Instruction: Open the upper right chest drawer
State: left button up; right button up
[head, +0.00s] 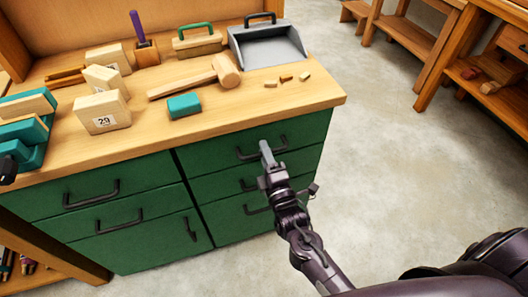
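The green chest (140,178) stands under a wooden worktop. Its upper right drawer (215,153) looks shut, with its front flush with the chest. The drawer has a dark bar handle (246,156). My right gripper (266,152) is in front of this drawer, and its grey fingertips overlap the middle of the handle. I cannot tell whether the fingers touch the handle or close around it.
On the worktop (235,111) lie a mallet (226,71), a teal block (184,106), a grey dustpan (266,45) and wooden blocks (102,112). Lower right drawers sit below the gripper. The floor (400,140) to the right is clear; benches stand farther back.

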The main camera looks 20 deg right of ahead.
jog(key=shift+w, duration=0.25)
grip_shut()
jog(key=shift+s, duration=0.2)
